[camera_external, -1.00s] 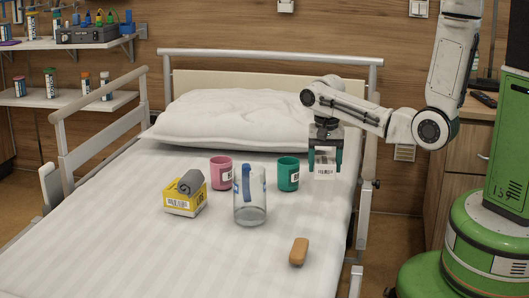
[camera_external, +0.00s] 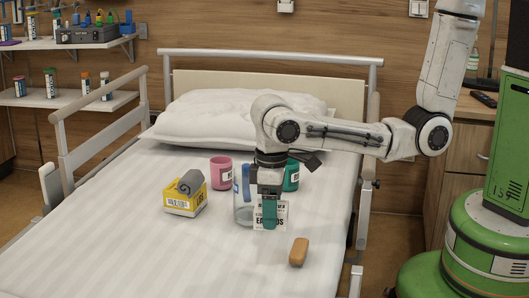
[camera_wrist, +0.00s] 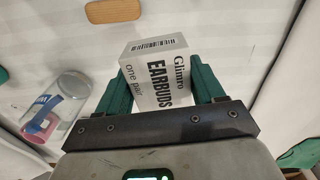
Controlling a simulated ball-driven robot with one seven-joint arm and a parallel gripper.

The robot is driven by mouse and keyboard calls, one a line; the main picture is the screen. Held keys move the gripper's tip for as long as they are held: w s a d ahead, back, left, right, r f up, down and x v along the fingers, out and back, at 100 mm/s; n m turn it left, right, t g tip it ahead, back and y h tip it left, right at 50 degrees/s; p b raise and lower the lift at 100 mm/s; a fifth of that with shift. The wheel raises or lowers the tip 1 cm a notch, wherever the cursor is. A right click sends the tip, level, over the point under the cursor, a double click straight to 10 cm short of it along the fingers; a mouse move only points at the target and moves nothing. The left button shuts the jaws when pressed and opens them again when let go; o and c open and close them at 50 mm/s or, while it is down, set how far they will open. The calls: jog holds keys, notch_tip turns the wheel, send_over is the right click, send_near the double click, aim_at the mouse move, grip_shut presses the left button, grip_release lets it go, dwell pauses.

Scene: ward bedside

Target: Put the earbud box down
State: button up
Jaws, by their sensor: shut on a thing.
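The earbud box (camera_external: 283,217) is small and white, with dark lettering. My gripper (camera_external: 269,215) is shut on it, over the bed's front half, just right of the glass jar. In the wrist view the box (camera_wrist: 158,78) sits between the two green fingers of my gripper (camera_wrist: 160,85), with the words "Glimro EARBUDS one pair" showing. I cannot tell whether its underside touches the bed (camera_external: 120,250) or hangs slightly above it.
A clear glass jar (camera_external: 242,206) stands close left of the box, partly hidden by my gripper. A brown bar-shaped thing (camera_external: 299,251) lies in front. Behind are a pink mug (camera_external: 220,172) and a green mug (camera_external: 291,177). A yellow box (camera_external: 184,204) carries a grey roll (camera_external: 190,182).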

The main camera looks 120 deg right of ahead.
jog(key=w+a+n+b, duration=0.1)
jog(key=w+a+n, duration=0.4)
jog(key=a, duration=0.5)
jog(key=s+d+m+b, duration=0.25)
jog(key=d+b, duration=0.25)
jog(key=d, duration=0.7)
jog(key=s+d+m+b, duration=0.2)
jog(key=d+m+b, duration=0.2)
jog(key=d, duration=0.7)
jog(key=w+d+f+b, duration=0.2)
jog(key=w+f+b, duration=0.1)
jog(key=w, duration=0.1)
jog(key=w+d+f+b, duration=0.1)
jog(key=w+f+b, duration=0.2)
jog(key=w, duration=0.1)
jog(key=w+d+f+b, duration=0.2)
jog(key=w+f+b, duration=0.1)
jog(key=w+f, duration=0.1)
jog(key=shift+w+d, duration=0.35)
jog(key=shift+w+d+f+b, duration=0.1)
jog(key=shift+w+f+b, duration=0.1)
jog(key=shift+f+b, duration=0.65)
jog(key=shift+f, duration=0.85)
